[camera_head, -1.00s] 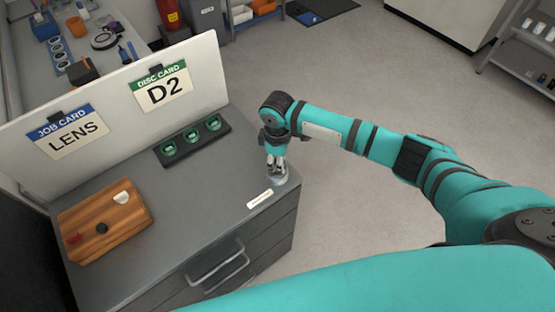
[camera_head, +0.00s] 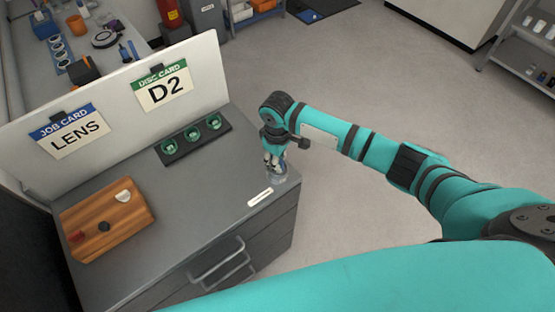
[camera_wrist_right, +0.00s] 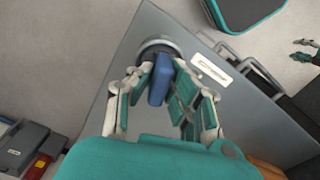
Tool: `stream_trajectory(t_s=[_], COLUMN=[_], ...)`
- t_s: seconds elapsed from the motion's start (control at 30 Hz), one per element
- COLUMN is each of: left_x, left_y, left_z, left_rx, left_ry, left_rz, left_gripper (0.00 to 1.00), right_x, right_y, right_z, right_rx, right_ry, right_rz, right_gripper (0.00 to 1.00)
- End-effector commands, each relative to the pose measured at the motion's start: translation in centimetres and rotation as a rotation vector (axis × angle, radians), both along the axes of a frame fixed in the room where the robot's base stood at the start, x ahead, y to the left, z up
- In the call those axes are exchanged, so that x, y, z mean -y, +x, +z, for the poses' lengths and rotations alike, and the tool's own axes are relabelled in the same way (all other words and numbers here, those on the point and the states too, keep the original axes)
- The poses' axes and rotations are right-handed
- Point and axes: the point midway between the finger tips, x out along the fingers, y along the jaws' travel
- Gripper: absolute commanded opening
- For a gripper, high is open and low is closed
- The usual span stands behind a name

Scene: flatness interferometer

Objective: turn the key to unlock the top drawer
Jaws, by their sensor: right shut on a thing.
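The blue key (camera_wrist_right: 159,84) stands in a round metal lock (camera_wrist_right: 160,47) at the corner of the grey cabinet top; the lock also shows in the head view (camera_head: 279,178). My right gripper (camera_wrist_right: 165,78) points down over the lock, shut on the key's blue handle, with a finger on each side. The key's shaft is hidden. The drawers are in the cabinet front, and the top drawer's handle (camera_head: 217,263) shows below the top's edge. My left gripper (camera_wrist_right: 304,49) shows small at the right edge of the wrist view, its fingers apart and empty.
A white label (camera_head: 260,197) lies beside the lock. A wooden block (camera_head: 108,220) with coloured pieces and a black tray (camera_head: 192,140) with green-ringed holders sit on the cabinet top. A white panel (camera_head: 120,110) with two cards stands behind. Floor right of the cabinet is clear.

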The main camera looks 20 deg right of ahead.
Motion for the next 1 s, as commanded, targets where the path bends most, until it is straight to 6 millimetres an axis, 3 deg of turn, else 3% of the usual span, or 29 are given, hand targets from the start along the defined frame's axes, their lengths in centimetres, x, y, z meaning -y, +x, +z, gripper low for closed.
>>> stream_trajectory(t_s=[0.17, 0.47, 0.63, 0.67, 0.83, 1.0], left_x=[0.0, 0.01, 0.01, 0.01, 0.02, 0.0], left_y=[0.01, 0.02, 0.02, 0.02, 0.03, 0.02], left_z=[0.0, 0.0, 0.0, 0.01, 0.0, 0.0], left_rx=[0.0, 0.0, 0.0, 0.0, 0.0, 0.0], left_ry=[0.0, 0.0, 0.0, 0.0, 0.0, 0.0], left_rz=[0.0, 0.0, 0.0, 0.0, 0.0, 0.0], left_gripper=[0.43, 0.43, 0.43, 0.43, 0.43, 0.43], right_x=[-0.06, -0.06, -0.11, -0.05, -0.01, 0.0], right_y=[-0.05, -0.04, -0.07, -0.04, -0.01, 0.0], right_z=[-0.04, -0.02, -0.06, -0.02, 0.0, 0.0], right_rx=[0.0, -0.001, -0.002, 0.0, 0.001, 0.001], right_ry=[0.001, 0.0, 0.002, -0.001, -0.001, -0.001], right_rz=[-0.192, -0.221, -0.426, -0.43, -0.424, -0.422], right_gripper=[0.0, 0.0, 0.0, 0.18, 0.4, 0.43])
